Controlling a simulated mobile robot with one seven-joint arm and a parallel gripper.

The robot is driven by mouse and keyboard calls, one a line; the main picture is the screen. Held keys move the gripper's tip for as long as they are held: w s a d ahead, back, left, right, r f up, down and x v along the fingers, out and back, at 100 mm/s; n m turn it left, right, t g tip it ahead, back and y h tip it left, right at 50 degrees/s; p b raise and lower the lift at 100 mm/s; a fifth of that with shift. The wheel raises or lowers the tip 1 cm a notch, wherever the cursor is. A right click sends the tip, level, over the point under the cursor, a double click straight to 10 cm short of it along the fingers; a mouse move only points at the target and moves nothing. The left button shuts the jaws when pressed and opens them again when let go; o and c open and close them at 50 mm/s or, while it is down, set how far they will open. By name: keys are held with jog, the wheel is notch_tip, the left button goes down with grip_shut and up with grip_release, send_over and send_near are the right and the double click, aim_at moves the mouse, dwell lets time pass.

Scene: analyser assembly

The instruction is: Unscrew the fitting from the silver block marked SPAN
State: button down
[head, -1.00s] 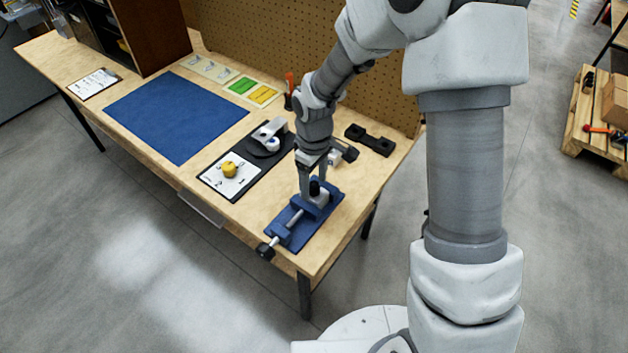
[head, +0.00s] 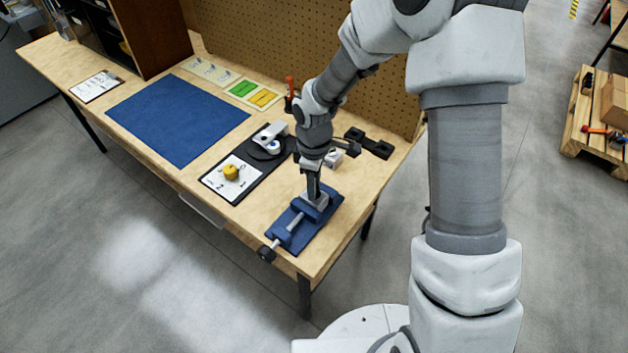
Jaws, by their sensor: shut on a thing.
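A silver block (head: 318,201) sits in the jaws of a blue vise (head: 289,235) at the table's front right corner. Its marking is too small to read. My gripper (head: 313,187) points down onto the top of this block, fingers seen nearly edge-on. It is shut on the black fitting, which is now largely hidden by the fingers. I cannot tell whether the fitting is still seated in the block. Another pale grey block (head: 335,157) stands behind my wrist, partly covered.
A black bracket (head: 369,144) lies at the back right. A blue mat (head: 177,116) leaves free room. A pegboard (head: 300,60) stands behind.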

jog(key=n+p, duration=0.1)
jog(key=n, duration=0.1)
jog(key=shift+r+n+p, duration=0.15)
jog(key=shift+n+p, duration=0.15)
jog(key=shift+p, duration=0.05)
jog(key=shift+n, duration=0.7)
jog(key=shift+n+p, duration=0.8)
jog(key=shift+p, duration=0.05)
jog(key=shift+n+p, duration=0.45)
jog(key=shift+n, duration=0.75)
